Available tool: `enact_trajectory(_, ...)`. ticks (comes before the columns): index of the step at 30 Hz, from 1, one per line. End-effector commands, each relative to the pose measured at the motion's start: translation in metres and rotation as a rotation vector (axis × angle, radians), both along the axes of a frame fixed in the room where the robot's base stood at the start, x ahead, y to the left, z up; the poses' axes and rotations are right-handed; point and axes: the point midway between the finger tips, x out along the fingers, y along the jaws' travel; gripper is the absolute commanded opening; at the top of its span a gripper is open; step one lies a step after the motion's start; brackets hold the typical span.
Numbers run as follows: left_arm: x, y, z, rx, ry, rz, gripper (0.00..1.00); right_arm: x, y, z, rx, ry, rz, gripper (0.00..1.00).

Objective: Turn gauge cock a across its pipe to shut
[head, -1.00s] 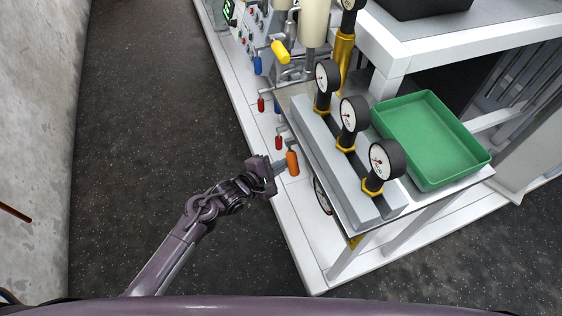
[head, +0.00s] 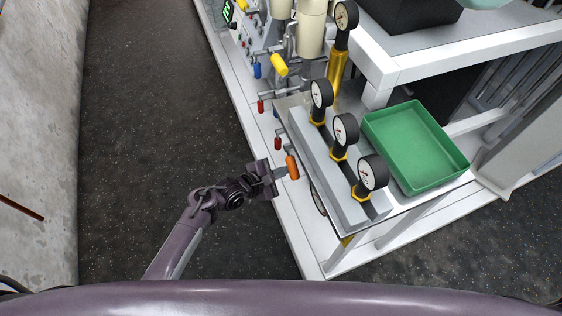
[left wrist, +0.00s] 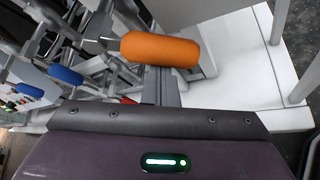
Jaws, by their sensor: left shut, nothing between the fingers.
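An orange handle (head: 292,167) sticks out at the near left side of the skid, beside the row of gauges. It also shows large in the left wrist view (left wrist: 160,50), lying crosswise. My left gripper (head: 282,173) is at the handle's left side, with its fingers shut and empty. In the left wrist view the grey fingers (left wrist: 160,88) reach up to the orange handle; whether they touch it I cannot tell. Red handles (head: 278,143) sit further along the same side. No label shows which handle is cock a. My right gripper is not in view.
Three round gauges (head: 345,130) stand on a grey block. A green tray (head: 415,147) lies to their right. A yellow handle (head: 279,65) and a blue handle (head: 257,71) are further back. The dark floor (head: 160,120) on the left is clear.

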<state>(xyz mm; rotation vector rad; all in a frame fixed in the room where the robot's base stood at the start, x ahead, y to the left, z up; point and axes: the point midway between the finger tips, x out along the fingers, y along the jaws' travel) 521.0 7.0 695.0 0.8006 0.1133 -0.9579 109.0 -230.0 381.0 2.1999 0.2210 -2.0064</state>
Motion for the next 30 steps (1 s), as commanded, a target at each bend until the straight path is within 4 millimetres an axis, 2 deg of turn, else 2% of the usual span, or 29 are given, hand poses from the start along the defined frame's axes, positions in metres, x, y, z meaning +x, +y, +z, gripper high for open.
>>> enact_trajectory(1, -0.002, -0.003, 0.016, -0.022, 0.04, -0.002, 0.0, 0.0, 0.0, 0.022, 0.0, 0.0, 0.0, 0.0)
enact_trajectory(3, -0.004, -0.005, 0.019, -0.049, 0.102, -0.002, 0.0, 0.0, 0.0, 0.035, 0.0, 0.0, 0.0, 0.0)
enact_trajectory(12, -0.012, -0.008, 0.029, -0.148, 0.342, -0.004, 0.0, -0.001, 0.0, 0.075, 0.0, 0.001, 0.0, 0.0)
enact_trajectory(21, -0.017, -0.01, 0.036, -0.152, 0.35, -0.005, 0.0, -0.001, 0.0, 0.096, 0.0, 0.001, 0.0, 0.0)
enact_trajectory(30, -0.017, -0.01, 0.038, -0.151, 0.347, -0.003, 0.0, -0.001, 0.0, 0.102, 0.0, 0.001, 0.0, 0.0)
